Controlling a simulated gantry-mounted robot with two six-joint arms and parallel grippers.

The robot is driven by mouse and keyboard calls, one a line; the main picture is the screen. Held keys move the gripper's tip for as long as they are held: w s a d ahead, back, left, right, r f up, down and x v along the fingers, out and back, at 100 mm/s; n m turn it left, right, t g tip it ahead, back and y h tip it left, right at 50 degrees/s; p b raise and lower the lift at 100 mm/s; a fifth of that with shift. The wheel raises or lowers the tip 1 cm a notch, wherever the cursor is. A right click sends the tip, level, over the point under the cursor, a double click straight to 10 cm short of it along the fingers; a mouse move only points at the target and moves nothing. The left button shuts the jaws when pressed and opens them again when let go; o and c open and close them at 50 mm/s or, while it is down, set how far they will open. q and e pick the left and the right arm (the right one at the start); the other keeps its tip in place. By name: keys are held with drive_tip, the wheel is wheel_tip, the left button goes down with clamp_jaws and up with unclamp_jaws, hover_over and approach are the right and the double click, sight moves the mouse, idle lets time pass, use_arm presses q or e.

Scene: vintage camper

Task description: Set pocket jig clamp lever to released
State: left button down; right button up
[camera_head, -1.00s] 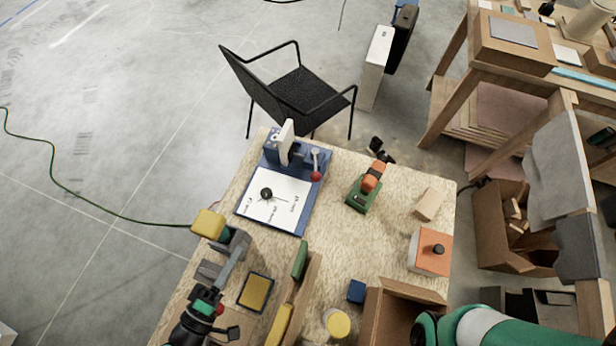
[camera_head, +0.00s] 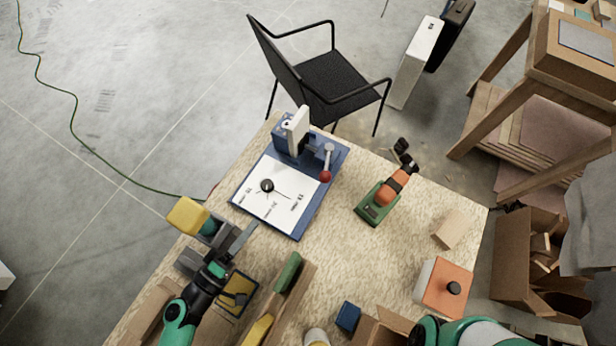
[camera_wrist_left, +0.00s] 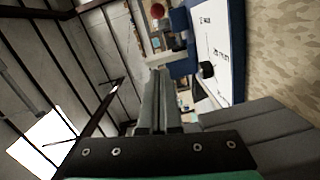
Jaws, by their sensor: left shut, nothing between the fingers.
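The pocket jig is a blue base (camera_head: 335,160) with a white sheet (camera_head: 285,205) bearing printed marks and a black knob (camera_head: 267,185). At its back stands a blue block with an upright pale plate (camera_head: 298,130). A lever with a red ball end (camera_head: 325,176) stands at its right side. In the left wrist view a red ball (camera_wrist_left: 157,11) shows at the top, with the white sheet (camera_wrist_left: 212,40) and black knob (camera_wrist_left: 207,70) to the right. My left gripper (camera_head: 250,231) is shut and empty near the jig's front left edge, apart from the lever. My right gripper is out of view.
A yellow-topped tool (camera_head: 188,215) lies left of my left gripper. A green-and-orange tool (camera_head: 380,203), wood block (camera_head: 452,228) and orange-topped box (camera_head: 445,287) stand to the right. A black chair (camera_head: 325,80) is behind the table. The table's middle is fairly clear.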

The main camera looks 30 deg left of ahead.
use_arm(q)
approach(327, 164)
drive_tip(key=w+a, duration=0.2)
drive_tip(key=a, duration=0.1)
drive_tip(key=w+a, duration=0.1)
drive_tip(key=shift+a+r+p, duration=0.2)
drive_tip(key=shift+a+p, duration=0.15)
drive_tip(key=shift+a, duration=0.05)
drive_tip(key=d+b, duration=0.1)
drive_tip(key=d+f+b, duration=0.1)
drive_tip(key=d+b, duration=0.1)
drive_tip(key=shift+w+d, duration=0.15)
drive_tip(key=shift+d, duration=0.05)
drive_tip(key=shift+w+d+r, duration=0.1)
drive_tip(key=shift+d, duration=0.15)
